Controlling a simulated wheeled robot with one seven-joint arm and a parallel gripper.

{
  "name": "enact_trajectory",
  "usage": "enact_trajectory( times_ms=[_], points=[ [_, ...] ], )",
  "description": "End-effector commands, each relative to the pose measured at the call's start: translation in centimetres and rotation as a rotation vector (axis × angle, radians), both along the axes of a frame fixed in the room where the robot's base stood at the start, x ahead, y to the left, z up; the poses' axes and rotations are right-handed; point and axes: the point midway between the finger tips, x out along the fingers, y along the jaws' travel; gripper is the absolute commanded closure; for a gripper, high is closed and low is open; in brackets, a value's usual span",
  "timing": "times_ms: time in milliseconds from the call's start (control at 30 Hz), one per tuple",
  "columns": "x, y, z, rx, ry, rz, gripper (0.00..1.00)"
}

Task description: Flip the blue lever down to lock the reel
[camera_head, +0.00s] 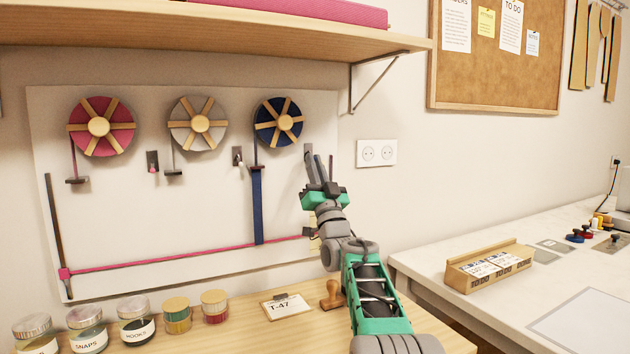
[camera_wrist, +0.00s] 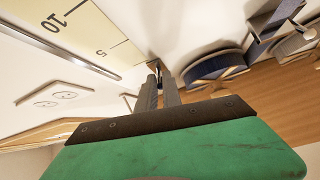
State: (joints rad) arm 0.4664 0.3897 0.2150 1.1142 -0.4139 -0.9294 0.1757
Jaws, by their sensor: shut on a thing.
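The blue reel (camera_head: 278,121) with wooden spokes is on the white wall board, rightmost of three. Its blue ribbon (camera_head: 257,205) hangs straight down. My gripper (camera_head: 318,165) is right of and a little below the reel, its fingers pointing up toward a small dark bracket on the board. In the wrist view my fingers (camera_wrist: 158,92) are close together, shut at that bracket (camera_wrist: 154,66). The blue lever is hidden between and behind the fingers, so its angle cannot be told. The edge of the blue reel (camera_wrist: 212,68) shows just right of the fingertips.
A pink reel (camera_head: 100,126) and a white reel (camera_head: 198,123) hang to the left, with levers (camera_head: 153,163) (camera_head: 238,158) beside them. A shelf (camera_head: 220,38) juts out above. A wall socket (camera_head: 376,153) is right of my gripper. Jars and a T-47 card (camera_head: 287,306) stand below.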

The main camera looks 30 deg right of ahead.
Motion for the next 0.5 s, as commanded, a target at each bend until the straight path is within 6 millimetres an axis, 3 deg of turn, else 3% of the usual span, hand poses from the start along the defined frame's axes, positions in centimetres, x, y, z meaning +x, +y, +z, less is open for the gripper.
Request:
enact_trajectory(
  times_ms=[500],
  points=[
    [0.18, -0.04, -0.19, 0.001, -0.052, -0.001, 1.0]
  ],
)
